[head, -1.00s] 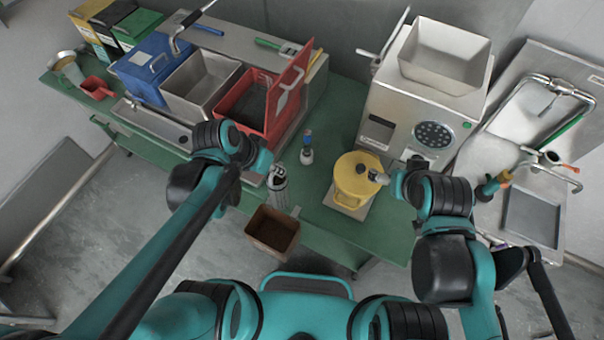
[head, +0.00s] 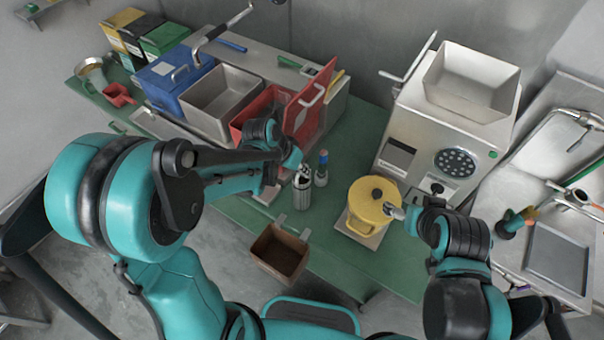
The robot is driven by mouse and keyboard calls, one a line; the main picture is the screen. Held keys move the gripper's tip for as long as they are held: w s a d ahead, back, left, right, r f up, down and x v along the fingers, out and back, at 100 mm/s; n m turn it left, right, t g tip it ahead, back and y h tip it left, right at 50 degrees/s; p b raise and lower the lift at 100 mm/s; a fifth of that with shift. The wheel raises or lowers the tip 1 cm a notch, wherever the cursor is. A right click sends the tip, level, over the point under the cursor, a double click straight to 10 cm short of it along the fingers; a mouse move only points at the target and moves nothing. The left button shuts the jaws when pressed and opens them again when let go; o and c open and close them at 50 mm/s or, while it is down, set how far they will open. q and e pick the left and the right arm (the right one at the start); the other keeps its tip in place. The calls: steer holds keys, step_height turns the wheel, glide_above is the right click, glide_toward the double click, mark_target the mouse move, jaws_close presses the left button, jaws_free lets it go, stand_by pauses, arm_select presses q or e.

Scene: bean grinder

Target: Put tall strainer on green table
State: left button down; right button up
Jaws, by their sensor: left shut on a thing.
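A tall silver metal cylinder (head: 302,194), apparently the tall strainer, is upright in my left gripper (head: 301,172). The gripper is shut on its upper end and partly hides it. It is over the front part of the green table (head: 338,264); I cannot tell whether its base touches the top. My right gripper (head: 398,211) is at the right side of a yellow lidded pot (head: 368,206), close to its front-right edge; its fingers are too small to read.
A small bottle with a blue cap (head: 321,168) stands close to the cylinder's right. A brown bin (head: 278,252) is at the table's front edge. A red box (head: 252,112) is behind on the left, and a grey grinder machine (head: 443,125) stands behind the pot.

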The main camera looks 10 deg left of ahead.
arm_select(q)
steer(key=shift+w+f, duration=0.1)
steer(key=shift+f, duration=0.55)
steer(key=shift+r, duration=0.1)
steer(key=shift+f+b, duration=0.25)
steer(key=shift+b, duration=0.05)
steer(key=c, duration=1.7)
jaws_free()
steer(key=shift+r, duration=0.15)
